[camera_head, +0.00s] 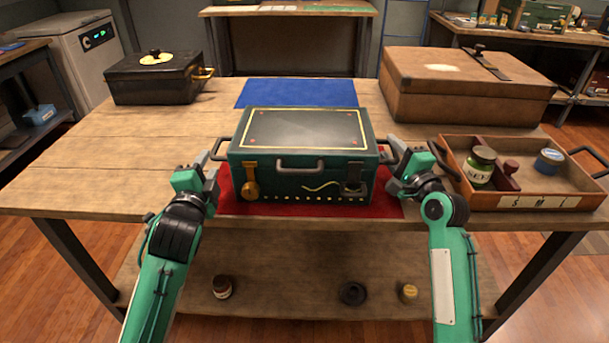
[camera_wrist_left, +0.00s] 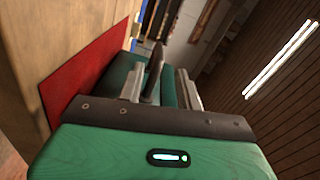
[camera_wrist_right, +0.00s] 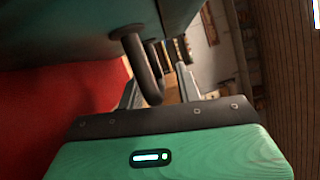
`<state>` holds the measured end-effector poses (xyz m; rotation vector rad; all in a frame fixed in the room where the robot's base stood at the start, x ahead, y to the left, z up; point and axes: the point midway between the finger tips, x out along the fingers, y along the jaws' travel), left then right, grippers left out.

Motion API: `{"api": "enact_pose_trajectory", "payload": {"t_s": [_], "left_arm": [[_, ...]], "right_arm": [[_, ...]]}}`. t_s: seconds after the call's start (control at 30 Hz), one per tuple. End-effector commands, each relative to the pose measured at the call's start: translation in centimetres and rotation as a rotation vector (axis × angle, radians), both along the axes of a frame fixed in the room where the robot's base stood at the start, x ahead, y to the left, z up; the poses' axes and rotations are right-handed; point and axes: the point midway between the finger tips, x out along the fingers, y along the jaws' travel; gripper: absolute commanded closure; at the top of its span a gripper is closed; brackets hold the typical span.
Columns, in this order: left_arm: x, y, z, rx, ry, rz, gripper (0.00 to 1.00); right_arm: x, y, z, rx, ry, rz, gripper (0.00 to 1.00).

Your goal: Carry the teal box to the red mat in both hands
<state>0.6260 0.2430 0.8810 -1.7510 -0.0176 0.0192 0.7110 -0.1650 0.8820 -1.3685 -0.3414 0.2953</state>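The teal box (camera_head: 300,165) sits upright on the red mat (camera_head: 395,205), which shows in front of it and at its sides. It has a front handle, yellow trim and a dark handle at each end. My left gripper (camera_head: 208,176) is at the box's left handle (camera_head: 220,149). In the left wrist view the dark handle (camera_wrist_left: 154,72) stands between two parted fingers. My right gripper (camera_head: 397,160) is at the right end. In the right wrist view the dark handle (camera_wrist_right: 146,75) lies between parted fingers, nearer the left one.
An empty blue mat (camera_head: 295,93) lies behind the box. A black case (camera_head: 155,80) stands at the back left and a brown case (camera_head: 455,85) at the back right. A wooden tray (camera_head: 540,201) with jars is close to my right gripper. The table's left side is clear.

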Motion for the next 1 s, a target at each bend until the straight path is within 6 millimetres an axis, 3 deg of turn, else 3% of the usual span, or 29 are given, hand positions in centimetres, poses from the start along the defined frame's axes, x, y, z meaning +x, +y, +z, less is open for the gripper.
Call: {"api": "enact_pose_trajectory", "payload": {"t_s": [0.13, 0.37, 0.47, 0.8, 1.0], "left_arm": [[-2.2, 0.0, 0.0, 0.001, 0.001, 0.000, 0.64], [-3.4, -0.1, 0.0, 0.000, 0.001, 0.000, 0.64], [-3.5, -0.1, 0.0, 0.000, 0.000, 0.000, 0.64], [-3.4, -0.1, 0.0, 0.000, 0.000, 0.000, 0.64], [-3.4, -0.1, 0.0, 0.000, 0.000, 0.001, 0.64]], "right_arm": [[0.0, 0.0, 0.0, 0.000, 0.000, 0.000, 0.65], [-0.4, -0.2, -0.1, 0.000, 0.000, -0.001, 0.65], [-1.5, -0.7, -0.2, -0.001, 0.001, -0.001, 0.65], [-7.7, -3.4, -0.6, -0.002, 0.000, -0.001, 0.65], [-10.2, -4.5, -0.8, -0.001, 0.001, -0.001, 0.65]]}}
